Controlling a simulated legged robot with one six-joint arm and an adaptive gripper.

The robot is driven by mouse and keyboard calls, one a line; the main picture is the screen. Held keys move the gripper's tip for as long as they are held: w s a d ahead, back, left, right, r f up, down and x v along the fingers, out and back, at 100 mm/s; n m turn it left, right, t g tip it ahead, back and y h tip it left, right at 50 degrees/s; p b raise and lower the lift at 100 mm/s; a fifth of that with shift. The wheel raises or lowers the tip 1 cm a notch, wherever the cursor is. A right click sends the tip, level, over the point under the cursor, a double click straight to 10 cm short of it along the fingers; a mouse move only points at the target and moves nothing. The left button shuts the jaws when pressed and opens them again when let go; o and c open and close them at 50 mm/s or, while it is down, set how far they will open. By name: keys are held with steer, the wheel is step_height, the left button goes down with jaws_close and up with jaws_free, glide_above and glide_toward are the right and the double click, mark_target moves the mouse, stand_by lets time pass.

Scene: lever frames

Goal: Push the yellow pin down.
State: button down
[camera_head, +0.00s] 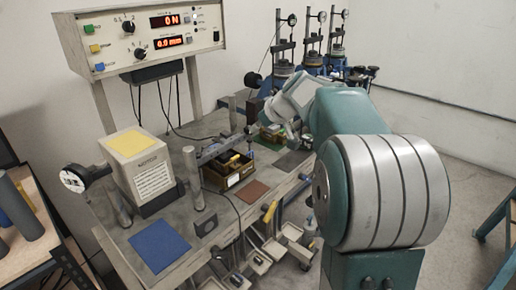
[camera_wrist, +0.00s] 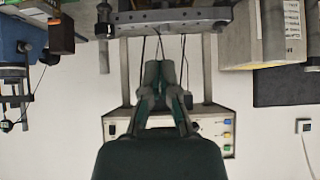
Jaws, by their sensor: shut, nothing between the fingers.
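No single thing is clearly the yellow pin. In the head view, a small upright piece with a yellow top (camera_head: 270,212) stands at the bench's front edge, and a small yellow piece (camera_head: 235,157) lies at the open box in mid-bench. My gripper (camera_wrist: 161,68) is shut and empty in the wrist view, with its fingertips together. The wrist view is upside down. Beyond the fingers is the control panel (camera_wrist: 210,122) with its yellow button (camera_wrist: 227,139). In the head view my arm reaches over the bench's right part, and its fingers are hard to make out.
A white block with a yellow top (camera_head: 130,142) stands on the bench's left. A blue pad (camera_head: 159,246) lies in front of it. A metal post (camera_head: 193,178) and an open box (camera_head: 228,172) stand mid-bench. Lever frames (camera_head: 310,55) stand at the back right.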

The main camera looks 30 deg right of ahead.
steer(key=w+a+f, duration=0.3)
steer(key=a, duration=0.1)
glide_above(233, 165)
steer(key=s, duration=0.2)
steer(key=f, duration=0.7)
steer(key=shift+w+d+f, duration=0.2)
steer(key=shift+d+f, duration=0.1)
steer(key=shift+d, duration=0.1)
steer(key=shift+a+f, duration=0.2)
steer(key=shift+a, duration=0.1)
steer(key=shift+d+f, duration=0.1)
steer(key=shift+d, duration=0.6)
step_height(233, 165, down, 2)
steer(key=shift+s+a+f, duration=0.25)
steer(key=shift+a+f, duration=0.05)
steer(key=shift+f, duration=0.2)
step_height(233, 165, up, 6)
steer(key=shift+f, duration=0.15)
steer(key=v, duration=0.9)
steer(key=shift+s+d, duration=0.2)
steer(key=shift+d, duration=0.15)
steer(key=shift+d, duration=0.1)
